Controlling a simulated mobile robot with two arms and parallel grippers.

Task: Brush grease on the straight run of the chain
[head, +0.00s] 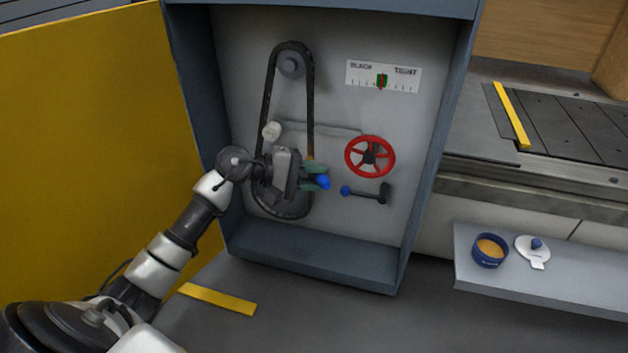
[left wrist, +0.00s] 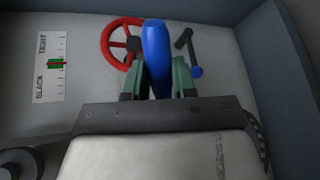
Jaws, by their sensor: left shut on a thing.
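The chain (head: 310,115) is a dark loop around an upper sprocket (head: 291,64) inside the open cabinet; its right straight run shows down to my gripper. My left gripper (head: 315,175) is in front of the lower part of that run, shut on a brush with a blue handle (head: 323,182). The handle (left wrist: 157,50) also stands between the green fingers of the left gripper (left wrist: 157,78) in the left wrist view. A small orange-yellow patch shows at the chain just above the fingers; whether the bristles touch the chain is unclear. The lower sprocket is mostly hidden.
A red handwheel (head: 370,157), a lever with a blue knob (head: 367,193) and a slack-tight gauge (head: 383,77) are right of the chain. The yellow door (head: 90,140) stands open at left. A grease pot (head: 490,263) and white lid (head: 532,254) are on the right shelf (head: 570,287).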

